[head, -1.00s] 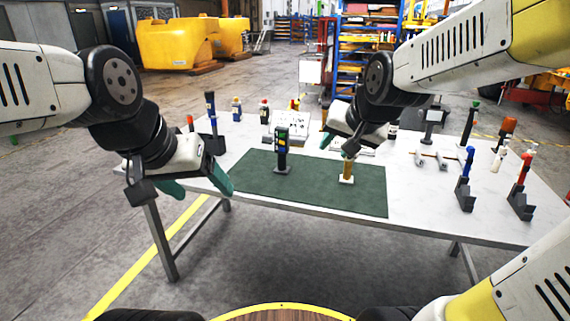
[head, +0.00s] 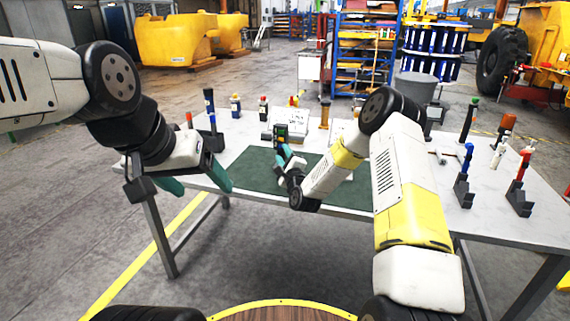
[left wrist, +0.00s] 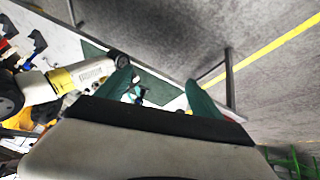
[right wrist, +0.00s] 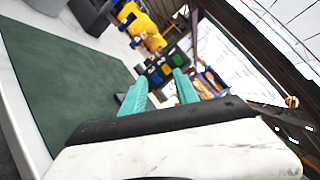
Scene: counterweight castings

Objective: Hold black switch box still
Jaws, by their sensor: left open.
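The black switch box (head: 280,133), with coloured buttons on its face, stands upright on the green mat (head: 245,172). Its lower part is hidden by my right gripper (head: 290,158), which is beside it on the near side. In the right wrist view the box (right wrist: 164,68) is at the fingertips, its dark face with blue, yellow and green patches. The teal fingers are apart, but whether they touch or grip the box is unclear. My left gripper (head: 199,186) is open and empty off the table's front left edge, away from the box.
My right arm covers the mat's right part. A white panel (head: 291,130) stands behind the box. Blue (head: 465,170) and red (head: 521,180) handled tools in dark holders stand at the right, with several bottles along the back.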

